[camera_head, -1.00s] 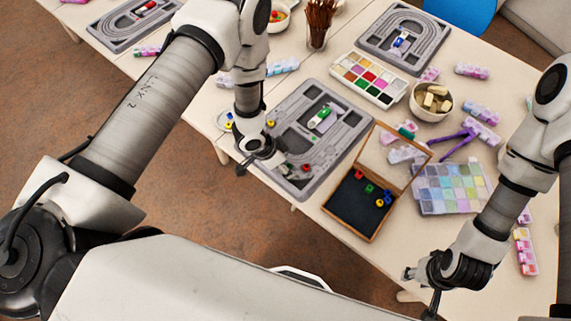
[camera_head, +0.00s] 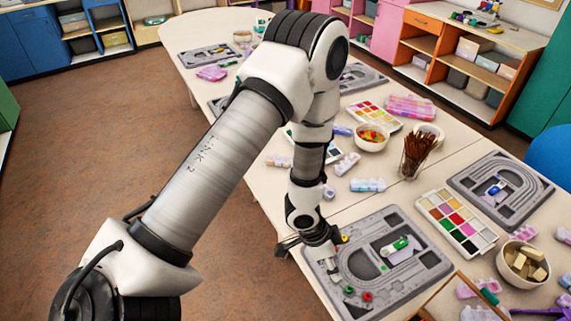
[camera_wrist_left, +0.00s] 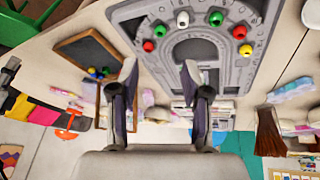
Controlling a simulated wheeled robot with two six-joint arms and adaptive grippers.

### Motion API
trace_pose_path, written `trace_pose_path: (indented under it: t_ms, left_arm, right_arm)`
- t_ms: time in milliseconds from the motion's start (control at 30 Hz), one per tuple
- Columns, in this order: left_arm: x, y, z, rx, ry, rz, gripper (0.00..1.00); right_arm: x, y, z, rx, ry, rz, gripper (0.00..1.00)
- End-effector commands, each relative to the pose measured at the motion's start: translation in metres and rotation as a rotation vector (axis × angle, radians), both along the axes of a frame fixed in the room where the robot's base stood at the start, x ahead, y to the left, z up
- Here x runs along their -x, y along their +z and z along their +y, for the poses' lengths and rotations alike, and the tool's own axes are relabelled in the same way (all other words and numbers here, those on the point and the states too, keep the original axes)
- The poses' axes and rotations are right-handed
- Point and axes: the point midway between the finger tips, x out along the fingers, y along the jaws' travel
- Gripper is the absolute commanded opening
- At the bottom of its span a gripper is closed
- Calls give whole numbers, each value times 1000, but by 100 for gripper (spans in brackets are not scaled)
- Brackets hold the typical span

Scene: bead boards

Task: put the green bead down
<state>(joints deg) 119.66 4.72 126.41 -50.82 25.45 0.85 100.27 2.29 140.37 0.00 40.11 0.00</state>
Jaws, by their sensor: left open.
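The grey bead board (camera_head: 425,290) lies on the table in the head view. A green bead (camera_head: 349,290) and a red bead sit near its front end. A yellow bead (camera_head: 343,238) is by the far left end. In the left wrist view the board (camera_wrist_left: 262,75) carries several beads in an arc, among them green beads (camera_wrist_left: 215,18) and (camera_wrist_left: 160,31). My left gripper (camera_head: 322,262) is over the board's left end. In the left wrist view its fingers (camera_wrist_left: 160,72) stand apart with nothing between them. My right gripper is out of view.
A green-and-white piece (camera_head: 398,246) sits mid-board. A paint palette (camera_head: 457,222), a bowl of blocks (camera_head: 522,264) and a cup of brown sticks (camera_head: 418,150) stand to the right. A wooden box (camera_head: 440,300) is at the lower right. Open floor lies left.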

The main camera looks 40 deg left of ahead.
Motion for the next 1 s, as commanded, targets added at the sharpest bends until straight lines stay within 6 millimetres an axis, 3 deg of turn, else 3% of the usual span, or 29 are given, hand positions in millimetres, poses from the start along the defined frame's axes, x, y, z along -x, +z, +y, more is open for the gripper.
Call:
trace_pose_path:
  t_ms: [67,233,300,400,1000]
  left_arm:
    - [22,-16,1,4,92,61,47]
    - [110,-67,25,-89,519,258,47]
    - [145,-79,41,-168,666,307,47]
    - [174,-84,58,-249,782,336,47]
    - [176,-85,61,-263,802,336,47]
  right_arm:
    - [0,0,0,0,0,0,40]
    - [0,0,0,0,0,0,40]
    - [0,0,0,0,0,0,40]
    - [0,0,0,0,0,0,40]
    - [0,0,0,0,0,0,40]
